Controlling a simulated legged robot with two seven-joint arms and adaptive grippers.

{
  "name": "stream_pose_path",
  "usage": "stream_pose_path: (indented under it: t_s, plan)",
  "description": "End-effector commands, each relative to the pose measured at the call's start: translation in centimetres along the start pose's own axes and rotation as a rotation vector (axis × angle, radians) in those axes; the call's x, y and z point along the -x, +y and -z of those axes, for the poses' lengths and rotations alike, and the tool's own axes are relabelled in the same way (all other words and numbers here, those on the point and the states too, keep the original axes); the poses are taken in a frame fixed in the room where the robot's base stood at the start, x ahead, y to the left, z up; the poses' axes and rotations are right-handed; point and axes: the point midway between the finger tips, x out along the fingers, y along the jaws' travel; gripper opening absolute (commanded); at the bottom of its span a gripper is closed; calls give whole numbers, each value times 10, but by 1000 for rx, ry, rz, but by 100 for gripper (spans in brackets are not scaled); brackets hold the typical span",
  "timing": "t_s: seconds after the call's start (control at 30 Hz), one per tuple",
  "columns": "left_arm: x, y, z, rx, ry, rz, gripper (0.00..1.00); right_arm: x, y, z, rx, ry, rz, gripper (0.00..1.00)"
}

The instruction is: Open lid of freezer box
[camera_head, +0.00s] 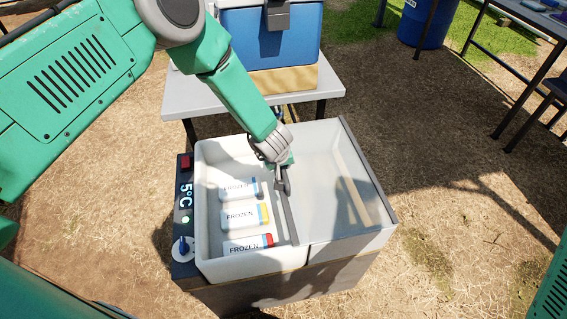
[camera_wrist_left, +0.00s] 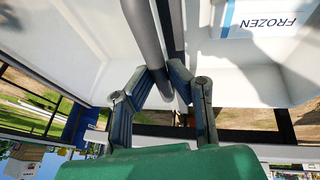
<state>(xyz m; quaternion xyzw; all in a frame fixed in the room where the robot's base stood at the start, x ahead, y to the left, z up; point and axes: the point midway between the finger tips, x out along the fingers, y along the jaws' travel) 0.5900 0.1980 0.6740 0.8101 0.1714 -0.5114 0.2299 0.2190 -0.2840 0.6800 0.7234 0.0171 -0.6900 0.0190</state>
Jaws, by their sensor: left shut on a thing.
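The white freezer box (camera_head: 225,258) stands on the ground in the middle of the head view. Its left part is open and shows several packs marked FROZEN (camera_head: 245,216). The lid (camera_head: 330,180), a pale panel, lies over the right part. A grey handle bar (camera_head: 290,216) runs along the lid's left edge. My left gripper (camera_head: 282,182) is shut on this bar near its far end. In the left wrist view the fingers (camera_wrist_left: 166,92) close around the grey handle bar (camera_wrist_left: 145,35), and one FROZEN pack (camera_wrist_left: 262,18) shows beside it. My right gripper is out of view.
A control strip (camera_head: 184,215) with a 5°C display and a blue knob borders the box's left side. A grey table (camera_head: 180,100) with a blue cooler (camera_head: 265,45) stands behind. Another table (camera_head: 530,25) and a blue barrel (camera_head: 425,25) are at the upper right. Ground right of the box is clear.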

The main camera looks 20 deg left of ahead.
Motion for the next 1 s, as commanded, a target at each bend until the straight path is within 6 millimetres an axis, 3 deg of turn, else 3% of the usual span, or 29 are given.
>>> stream_pose_path:
  t_s: [0.23,0.27,0.3,0.7,0.87,1.0]
  plan:
    - [0,3,-3,-2,-2,4,0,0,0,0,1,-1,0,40]
    - [0,3,-2,-2,-1,5,21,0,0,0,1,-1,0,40]
    - [0,4,-3,-3,0,6,34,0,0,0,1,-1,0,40]
    - [5,2,1,0,3,5,34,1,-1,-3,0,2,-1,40]
    - [29,4,1,-3,3,4,34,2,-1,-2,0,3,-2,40]
    - [61,6,-1,-5,5,6,34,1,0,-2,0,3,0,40]
